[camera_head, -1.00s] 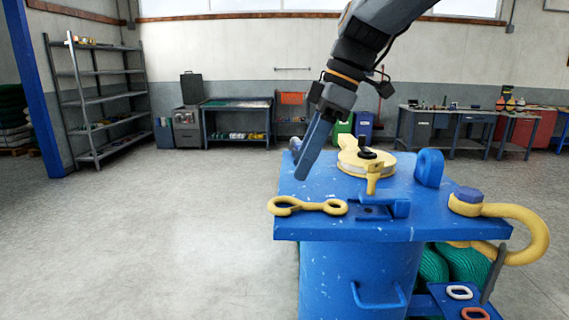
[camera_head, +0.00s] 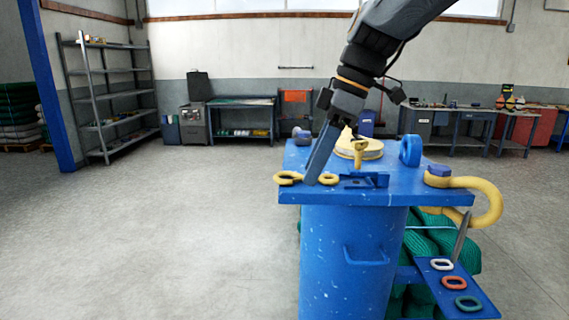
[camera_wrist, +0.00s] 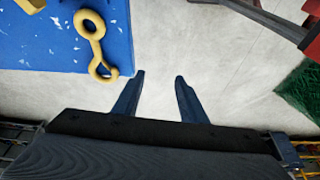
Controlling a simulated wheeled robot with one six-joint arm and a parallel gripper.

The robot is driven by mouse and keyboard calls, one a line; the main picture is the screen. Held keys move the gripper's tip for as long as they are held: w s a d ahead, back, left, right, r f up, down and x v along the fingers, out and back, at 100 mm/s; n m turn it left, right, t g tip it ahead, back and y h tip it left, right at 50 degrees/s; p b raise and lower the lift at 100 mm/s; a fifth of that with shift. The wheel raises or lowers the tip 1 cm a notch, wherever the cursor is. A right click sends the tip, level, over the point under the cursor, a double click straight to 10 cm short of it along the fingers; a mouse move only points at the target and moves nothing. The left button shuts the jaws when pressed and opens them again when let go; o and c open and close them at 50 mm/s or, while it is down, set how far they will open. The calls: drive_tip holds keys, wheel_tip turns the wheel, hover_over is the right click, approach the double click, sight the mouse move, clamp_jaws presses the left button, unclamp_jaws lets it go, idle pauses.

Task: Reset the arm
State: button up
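My gripper (camera_head: 318,170) hangs from the arm in front of the blue stand (camera_head: 400,190), its finger pointing down past the tabletop's left part. In the wrist view my gripper (camera_wrist: 160,80) shows two blue fingers spread apart with bare floor between them, so it is open and empty. A yellow link with two eyes (camera_head: 290,178) lies at the table's left front edge; my finger covers part of it in the head view. The link (camera_wrist: 95,40) is left of the fingers in the wrist view, apart from them.
A yellow round fitting (camera_head: 365,149), a blue lug (camera_head: 410,150) and a large yellow shackle (camera_head: 480,195) are on the stand. A side shelf (camera_head: 460,298) holds coloured links. Green nets (camera_head: 440,243) lie behind. The floor at left is open.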

drive_tip(key=s+d+f+m+h, duration=0.1)
drive_tip(key=s+d+f+m, duration=0.2)
drive_tip(key=f, duration=0.6)
drive_tip(key=s+d+f+m+h, duration=0.1)
drive_tip(key=s+d+f+m, duration=0.2)
drive_tip(key=d+f+m, duration=0.3)
drive_tip(key=s+d+f+m+t+h, duration=0.1)
drive_tip(key=s+d+f+m+h, duration=0.1)
drive_tip(key=s+d+f+m, duration=0.2)
wheel_tip(320, 180, down, 8)
drive_tip(key=m+b, duration=0.1)
drive_tip(key=m, duration=0.2)
drive_tip(key=shift+d+m, duration=0.15)
drive_tip(key=shift+m, duration=0.15)
